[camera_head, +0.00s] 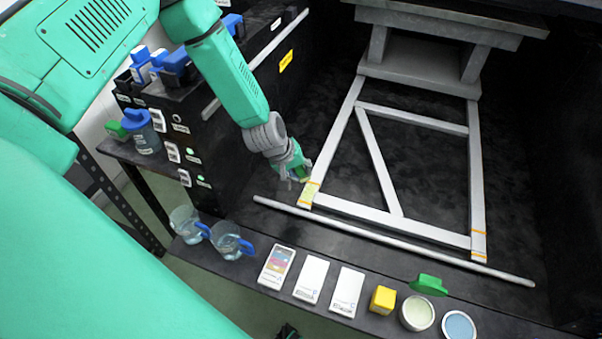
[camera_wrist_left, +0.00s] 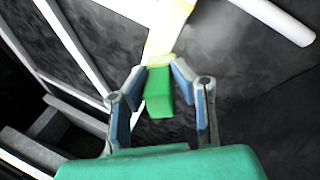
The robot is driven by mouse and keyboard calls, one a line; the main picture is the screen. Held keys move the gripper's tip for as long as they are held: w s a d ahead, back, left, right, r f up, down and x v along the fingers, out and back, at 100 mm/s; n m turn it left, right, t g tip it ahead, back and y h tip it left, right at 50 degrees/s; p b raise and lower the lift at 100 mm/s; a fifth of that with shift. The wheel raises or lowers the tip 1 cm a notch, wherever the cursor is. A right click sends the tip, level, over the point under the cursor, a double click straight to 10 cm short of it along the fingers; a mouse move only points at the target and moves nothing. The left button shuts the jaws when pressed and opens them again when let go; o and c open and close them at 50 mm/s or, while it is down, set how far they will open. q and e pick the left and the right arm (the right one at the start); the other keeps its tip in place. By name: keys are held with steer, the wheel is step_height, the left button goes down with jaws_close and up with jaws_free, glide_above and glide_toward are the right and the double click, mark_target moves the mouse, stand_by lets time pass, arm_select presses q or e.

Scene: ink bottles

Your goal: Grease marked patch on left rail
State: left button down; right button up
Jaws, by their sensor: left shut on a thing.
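The left rail (camera_head: 339,135) of the pale frame has a yellowish patch (camera_head: 308,196) between orange lines at its near end. The patch also shows at the top of the left wrist view (camera_wrist_left: 168,26). My left gripper (camera_head: 301,172) is at this patch, shut on a green block-like handle (camera_wrist_left: 158,92). A pale yellow end shows at the far side of the handle, at or very close to the patch; exact contact is hard to tell. The right rail (camera_head: 477,180) has orange lines at its near end. My right gripper is not clearly visible.
A shelf in front holds two beakers (camera_head: 228,241), white cards (camera_head: 311,279), a yellow cube (camera_head: 382,300), a pale green tin (camera_head: 417,314), a blue tin (camera_head: 459,325) and another green handle (camera_head: 428,285). A white rod (camera_head: 390,238) lies before the frame. A black rack (camera_head: 220,150) stands left.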

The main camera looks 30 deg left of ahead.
arm_select(q)
steer(key=shift+r+p, duration=0.75)
steer(key=shift+r, duration=0.5)
step_height(320, 180, up, 3)
steer(key=p, duration=0.2)
steer(key=shift+r+p, duration=0.1)
steer(key=shift+p, duration=0.3)
